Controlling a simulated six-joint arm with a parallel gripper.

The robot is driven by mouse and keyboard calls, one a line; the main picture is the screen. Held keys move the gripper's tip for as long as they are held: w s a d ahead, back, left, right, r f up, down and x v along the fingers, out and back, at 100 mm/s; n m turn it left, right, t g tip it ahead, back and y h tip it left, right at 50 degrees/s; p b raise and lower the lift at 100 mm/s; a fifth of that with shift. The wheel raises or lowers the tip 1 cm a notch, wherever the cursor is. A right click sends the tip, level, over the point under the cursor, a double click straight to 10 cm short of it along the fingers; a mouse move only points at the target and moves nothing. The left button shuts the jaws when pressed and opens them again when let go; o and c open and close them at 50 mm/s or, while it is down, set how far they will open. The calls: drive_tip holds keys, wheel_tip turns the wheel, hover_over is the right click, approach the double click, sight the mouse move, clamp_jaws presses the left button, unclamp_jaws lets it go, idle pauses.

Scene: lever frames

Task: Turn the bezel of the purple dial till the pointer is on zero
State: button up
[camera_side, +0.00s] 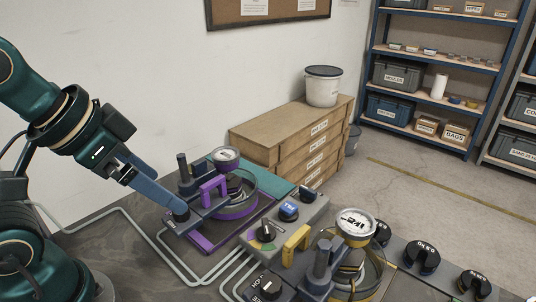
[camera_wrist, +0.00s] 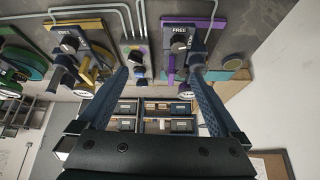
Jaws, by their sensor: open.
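The purple dial (camera_side: 227,155) has a round pale face and stands on a post at the back of the purple-trimmed lever frame (camera_side: 190,242). Its pointer is too small to read. In the wrist view, which is upside down, the dial (camera_wrist: 187,91) shows partly, beside my right-hand finger. My gripper (camera_side: 181,208) is open and empty, its blue fingers reaching down over the front end of the purple frame. In the side view the fingers overlap each other, near a dark knob. In the wrist view the fingertips (camera_wrist: 158,73) are wide apart; contact cannot be told.
A purple handle (camera_side: 213,188) and an upright dark lever (camera_side: 183,167) stand in front of the dial. A control box (camera_side: 265,234) and a yellow frame with its own dial (camera_side: 356,222) are to the right. A wooden chest (camera_side: 262,150) stands behind.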

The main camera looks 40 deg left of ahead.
drive_tip(key=w+r, duration=0.3)
drive_tip(key=w, duration=0.2)
drive_tip(key=g, duration=0.2)
approach(225, 153)
drive_tip(key=shift+w+f+n, duration=0.15)
drive_tip(key=shift+w+f, duration=0.05)
drive_tip(key=shift+f, duration=0.35)
drive_tip(key=shift+w+f+n, duration=0.15)
drive_tip(key=shift+w+f, duration=0.1)
drive_tip(key=shift+f, duration=0.6)
drive_tip(key=shift+x, duration=2.3)
